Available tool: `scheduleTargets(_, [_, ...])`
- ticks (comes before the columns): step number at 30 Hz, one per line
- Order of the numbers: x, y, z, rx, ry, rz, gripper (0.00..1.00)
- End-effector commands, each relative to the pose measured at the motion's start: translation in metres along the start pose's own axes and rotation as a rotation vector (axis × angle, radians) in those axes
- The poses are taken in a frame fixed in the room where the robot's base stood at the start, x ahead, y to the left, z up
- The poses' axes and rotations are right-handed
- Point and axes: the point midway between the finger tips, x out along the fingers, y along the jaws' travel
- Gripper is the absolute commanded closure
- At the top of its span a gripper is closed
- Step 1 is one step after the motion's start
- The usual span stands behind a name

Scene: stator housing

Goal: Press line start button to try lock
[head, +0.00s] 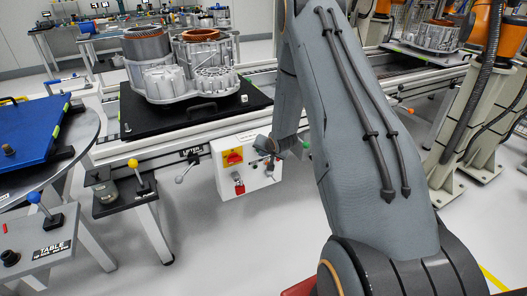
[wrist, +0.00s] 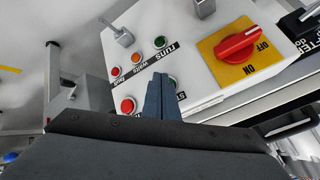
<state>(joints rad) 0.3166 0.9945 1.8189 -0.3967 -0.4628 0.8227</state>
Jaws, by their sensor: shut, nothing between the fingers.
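The white control box (head: 229,176) hangs on the front of the conveyor line. In the wrist view its face (wrist: 205,92) appears turned around. A green button (wrist: 173,81) sits beside a partly covered label beginning "ST". My gripper (wrist: 161,88) is shut and empty, its fingertips over the box face, between this green button and a red button (wrist: 128,105). The fingers partly cover the green button; I cannot tell whether they touch it. A red rotary switch (wrist: 240,43) sits on a yellow plate marked ON and OFF.
Red, orange and green lamps (wrist: 136,58) line the box beside a labelled strip. Two grey metal fittings (wrist: 123,38) stick out from it. A black pallet (head: 200,120) carries the stator housing (head: 165,85). A yellow-knobbed lever (head: 133,163) stands left of the box.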

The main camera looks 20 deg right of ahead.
Motion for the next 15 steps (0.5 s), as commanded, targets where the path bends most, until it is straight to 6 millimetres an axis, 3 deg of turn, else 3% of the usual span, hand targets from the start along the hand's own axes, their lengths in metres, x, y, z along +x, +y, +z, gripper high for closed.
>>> scheduleTargets(15, [-0.0038,0.0021,0.0017,0.0,0.001,-0.001,1.0])
